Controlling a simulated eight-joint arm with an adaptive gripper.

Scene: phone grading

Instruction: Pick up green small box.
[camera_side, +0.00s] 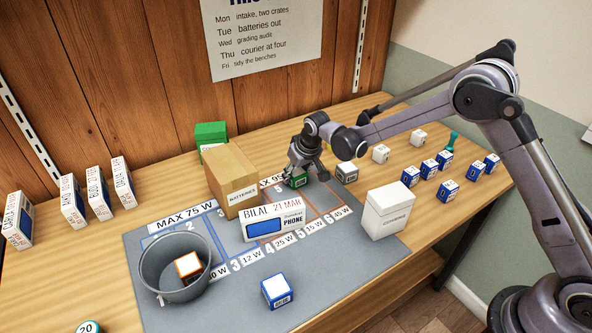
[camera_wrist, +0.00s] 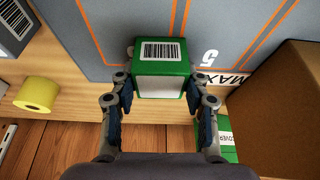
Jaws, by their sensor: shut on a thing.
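The green small box (camera_side: 298,180) has a white label with a barcode. It is at the back of the grey mat, behind the white phone box. In the wrist view the green small box (camera_wrist: 161,66) is between my fingers, its barcode side facing the camera. My gripper (camera_side: 304,168) comes down on it from above and is shut on it. The fingers also show in the wrist view (camera_wrist: 162,88), one on each side of the box. Whether the box touches the mat is hard to tell.
A cardboard batteries box (camera_side: 230,180) stands close left of my gripper, with a larger green box (camera_side: 210,134) behind it. The phone box (camera_side: 272,221) is in front. A white box (camera_side: 346,172) is just right. A grey bucket (camera_side: 174,265) stands front left.

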